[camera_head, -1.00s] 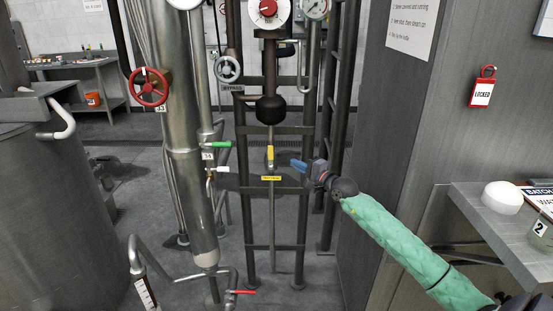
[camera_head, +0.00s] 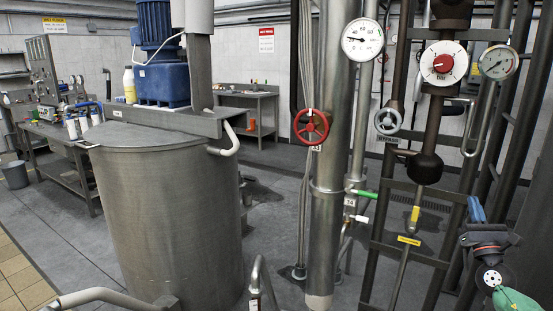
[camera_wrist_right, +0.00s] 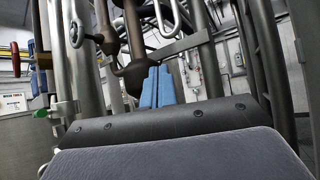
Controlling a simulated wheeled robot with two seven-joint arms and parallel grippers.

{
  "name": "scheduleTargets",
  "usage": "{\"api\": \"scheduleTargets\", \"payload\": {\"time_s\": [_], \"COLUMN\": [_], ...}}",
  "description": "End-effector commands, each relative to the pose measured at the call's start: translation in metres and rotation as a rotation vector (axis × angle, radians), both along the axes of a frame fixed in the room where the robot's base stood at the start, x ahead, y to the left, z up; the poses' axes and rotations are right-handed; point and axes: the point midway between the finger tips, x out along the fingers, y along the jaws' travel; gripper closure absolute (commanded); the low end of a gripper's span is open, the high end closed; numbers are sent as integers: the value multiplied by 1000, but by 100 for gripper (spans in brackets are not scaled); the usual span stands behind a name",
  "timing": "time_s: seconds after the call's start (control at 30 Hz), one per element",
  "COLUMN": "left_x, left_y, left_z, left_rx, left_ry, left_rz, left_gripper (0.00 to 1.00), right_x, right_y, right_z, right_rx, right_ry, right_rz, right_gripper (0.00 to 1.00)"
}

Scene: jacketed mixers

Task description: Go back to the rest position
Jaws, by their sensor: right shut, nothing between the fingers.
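My right gripper (camera_head: 477,209) is at the lower right of the head view, with its blue fingers together and pointing up. It holds nothing. It is to the right of the yellow-handled valve (camera_head: 414,217) and apart from it, in front of the dark pipe frame. In the right wrist view the blue fingers (camera_wrist_right: 157,88) are closed, with pipes behind them. The green sleeve of my right arm enters at the bottom right corner of the head view. My left gripper is not in view.
A large steel mixer tank (camera_head: 170,205) stands at the left. A steel column with a red handwheel (camera_head: 311,127) stands in the middle. A black bulb-shaped fitting (camera_head: 424,168), gauges and pipes are close to my right gripper. A bench (camera_head: 45,140) stands at the far left. The floor between is clear.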

Motion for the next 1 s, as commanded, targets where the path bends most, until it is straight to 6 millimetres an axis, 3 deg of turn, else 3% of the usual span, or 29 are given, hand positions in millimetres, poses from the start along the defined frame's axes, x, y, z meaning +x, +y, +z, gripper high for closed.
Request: {"api": "scheduleTargets", "payload": {"time_s": [0.1, 0.23, 0.37, 0.47, 0.7, 0.87, 1.0], "left_x": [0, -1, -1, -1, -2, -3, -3], "left_y": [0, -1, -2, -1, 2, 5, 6], "left_z": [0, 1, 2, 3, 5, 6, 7], "left_rx": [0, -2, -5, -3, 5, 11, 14], "left_ry": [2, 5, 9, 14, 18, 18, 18], "left_rz": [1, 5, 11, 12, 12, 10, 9], "left_gripper": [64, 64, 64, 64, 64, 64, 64], "right_x": [-17, -32, -45, -58, -102, -142, -185], "right_y": [-10, -18, -17, -6, 60, 121, 181], "right_z": [9, -4, -44, -88, -211, -277, -322], "right_rx": [363, 767, 1161, 1457, 2062, 2340, 2523], "right_ry": [-109, -209, -278, -313, -304, -229, -116], "right_rz": [89, 164, 195, 178, -10, -198, -377], "right_gripper": [100, 100, 100, 100, 100, 100, 100]}}
